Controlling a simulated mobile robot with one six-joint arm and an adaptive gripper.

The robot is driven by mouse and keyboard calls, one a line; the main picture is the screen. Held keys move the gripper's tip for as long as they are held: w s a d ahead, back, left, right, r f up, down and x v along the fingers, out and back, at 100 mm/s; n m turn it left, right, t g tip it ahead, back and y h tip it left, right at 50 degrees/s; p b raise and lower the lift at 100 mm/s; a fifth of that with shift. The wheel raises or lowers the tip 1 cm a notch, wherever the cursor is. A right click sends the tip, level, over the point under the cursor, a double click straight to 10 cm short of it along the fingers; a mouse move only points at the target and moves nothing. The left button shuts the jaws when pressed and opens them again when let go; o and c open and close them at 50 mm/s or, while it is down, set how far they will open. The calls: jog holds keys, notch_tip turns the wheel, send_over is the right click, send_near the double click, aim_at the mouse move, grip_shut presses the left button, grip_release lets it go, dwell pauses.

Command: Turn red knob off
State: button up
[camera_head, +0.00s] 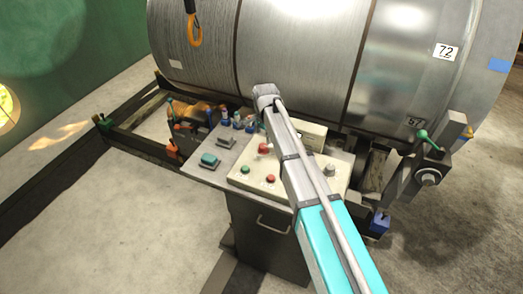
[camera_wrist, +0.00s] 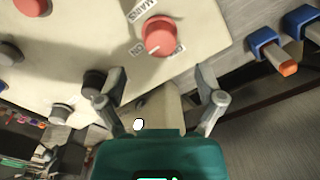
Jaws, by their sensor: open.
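The red knob (camera_wrist: 160,34) is round and sits on the cream control panel (camera_wrist: 85,30) in the wrist view. A label reading MAINS is above it, an ON label is at its lower left, and another label at its lower right is hard to read. In the head view the red knob (camera_head: 264,148) shows on the panel, left of my arm. My gripper (camera_wrist: 161,72) is open and empty. Its two fingers point toward the knob, one to each side below it in the wrist view, apart from it. In the head view my arm hides most of the gripper.
A green button (camera_head: 245,170) and a red button (camera_head: 271,179) sit on the panel's front. Blue-handled tools (camera_wrist: 264,42) lie beside the panel. A large metal drum (camera_head: 300,50) stands close behind.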

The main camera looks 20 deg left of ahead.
aim_at(263, 145)
jog(key=shift+w+a+f+b, duration=0.1)
jog(key=shift+f+b, duration=2.7)
jog(key=shift+f, duration=0.25)
jog(key=c, duration=1.1)
jog(key=shift+a, duration=0.1)
jog(key=shift+c, duration=0.2)
